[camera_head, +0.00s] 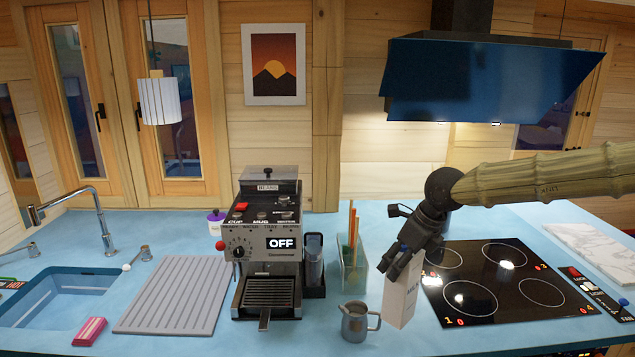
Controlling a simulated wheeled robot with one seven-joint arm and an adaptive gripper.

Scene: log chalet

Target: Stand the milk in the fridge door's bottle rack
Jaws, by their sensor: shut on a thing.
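The milk (401,292) is a white upright carton with grey lettering, right of centre in the head view. My gripper (404,256) comes down from the right and is shut on the top of the carton. The gripper hides part of the carton's top. The carton is at the left edge of the black hob, over the blue counter; I cannot tell whether its base touches the counter. The fridge and its door's bottle rack are not in view.
A steel jug (355,322) stands close left of the milk. A glass holder with sticks (353,262) is behind it, and a coffee machine (268,250) further left. The hob (500,275) lies right. A blue hood (480,80) hangs above.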

